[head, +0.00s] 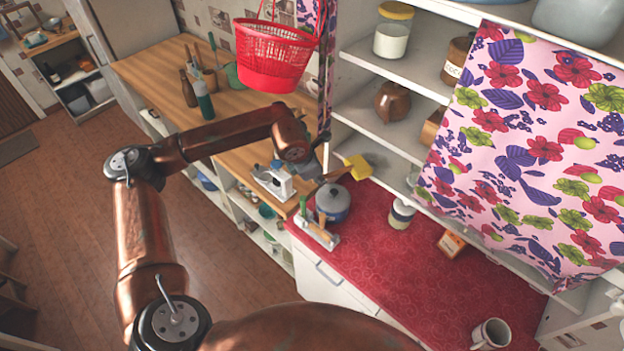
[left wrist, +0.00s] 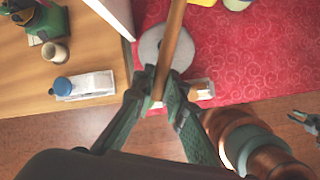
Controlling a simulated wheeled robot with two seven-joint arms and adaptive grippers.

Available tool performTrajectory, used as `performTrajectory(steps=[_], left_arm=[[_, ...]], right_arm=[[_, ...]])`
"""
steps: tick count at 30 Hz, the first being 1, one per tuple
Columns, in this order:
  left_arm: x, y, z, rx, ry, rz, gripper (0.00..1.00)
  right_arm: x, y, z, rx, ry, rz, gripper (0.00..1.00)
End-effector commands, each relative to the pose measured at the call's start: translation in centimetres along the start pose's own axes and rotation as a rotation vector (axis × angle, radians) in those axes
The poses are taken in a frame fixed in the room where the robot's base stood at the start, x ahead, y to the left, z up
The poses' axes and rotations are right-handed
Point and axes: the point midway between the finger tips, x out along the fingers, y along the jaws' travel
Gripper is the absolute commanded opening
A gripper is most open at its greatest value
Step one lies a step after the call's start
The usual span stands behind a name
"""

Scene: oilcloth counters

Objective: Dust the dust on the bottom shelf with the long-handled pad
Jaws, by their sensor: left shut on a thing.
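My left gripper (head: 314,178) is shut on the brown handle of the long-handled pad. In the left wrist view the handle (left wrist: 173,45) runs up from between the fingers (left wrist: 158,90). The yellow pad (head: 357,167) is at the far end of the handle, near the left end of the shelves, above the red counter. Its edge also shows at the top of the left wrist view (left wrist: 201,2). I cannot tell whether it touches a surface. The bottom shelf (head: 380,146) is partly hidden by the flowered cloth. I cannot make out dust clearly.
A lidded pot (head: 333,205) stands below the handle. A jar (head: 401,214), a small orange box (head: 451,243) and a mug (head: 491,333) stand on the red counter (head: 375,265). A flowered cloth (head: 530,150) hangs over the shelves. A red basket (head: 277,60) hangs above.

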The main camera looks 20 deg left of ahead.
Motion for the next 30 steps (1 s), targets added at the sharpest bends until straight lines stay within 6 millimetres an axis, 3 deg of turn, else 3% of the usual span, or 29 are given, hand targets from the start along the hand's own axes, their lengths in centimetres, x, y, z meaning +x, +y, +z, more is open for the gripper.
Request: performTrajectory(steps=[8,19,30], left_arm=[[1.4,0.9,2.1,0.0,0.0,0.0,0.0],[3.6,2.1,4.6,0.001,0.0,0.0,0.0],[4.3,2.6,5.8,0.002,0.0,0.0,0.0]], right_arm=[[-0.7,0.1,-0.1,0.0,0.001,0.001,0.24],[1.1,0.1,0.2,-0.001,-0.001,0.001,0.24],[1.6,0.0,0.3,0.0,-0.002,0.001,0.24]])
